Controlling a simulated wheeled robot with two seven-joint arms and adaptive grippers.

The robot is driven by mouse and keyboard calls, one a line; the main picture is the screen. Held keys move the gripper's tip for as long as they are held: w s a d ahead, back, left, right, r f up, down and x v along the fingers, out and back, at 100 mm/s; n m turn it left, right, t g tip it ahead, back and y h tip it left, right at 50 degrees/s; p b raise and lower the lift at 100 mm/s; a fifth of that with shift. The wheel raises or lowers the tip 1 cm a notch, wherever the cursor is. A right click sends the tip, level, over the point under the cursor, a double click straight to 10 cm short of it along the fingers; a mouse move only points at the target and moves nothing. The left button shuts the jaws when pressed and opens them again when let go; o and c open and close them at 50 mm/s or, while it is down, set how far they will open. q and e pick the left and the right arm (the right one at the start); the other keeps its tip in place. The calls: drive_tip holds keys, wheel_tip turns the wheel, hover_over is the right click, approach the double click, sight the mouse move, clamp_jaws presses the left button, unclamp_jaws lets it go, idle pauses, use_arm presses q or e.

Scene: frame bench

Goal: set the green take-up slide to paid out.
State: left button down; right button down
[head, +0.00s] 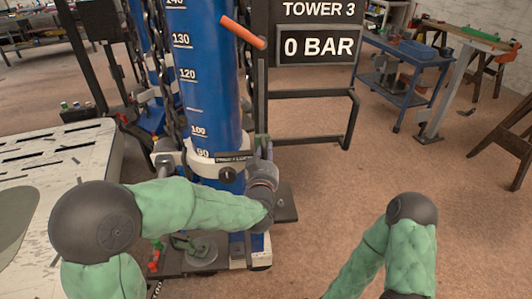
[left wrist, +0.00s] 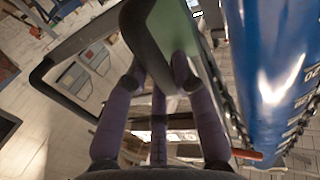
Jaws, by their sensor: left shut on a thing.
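My left gripper (head: 262,158) reaches in from the left, in front of the blue column's right side; its wrist hides most of the fingers in the head view.
The blue column (head: 213,70) with its scale stands close left of the gripper. An orange lever (head: 243,32) sticks out above. A black sign reading 0 BAR (head: 318,46) stands behind. A pale table (head: 60,165) is at left. Open floor lies to the right, before a blue cart (head: 400,70).

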use_arm(q)
wheel_tip(320, 180, up, 23)
drive_tip(key=p, duration=1.4)
drive_tip(key=shift+r+p, duration=0.2)
drive_tip(key=shift+p, duration=0.15)
drive_tip(key=shift+w+a+r, duration=0.1)
drive_tip(key=c, duration=1)
unclamp_jaws()
drive_tip(key=shift+f, duration=0.2)
drive_tip(key=s+a, duration=0.1)
drive_tip(key=s, duration=1.1)
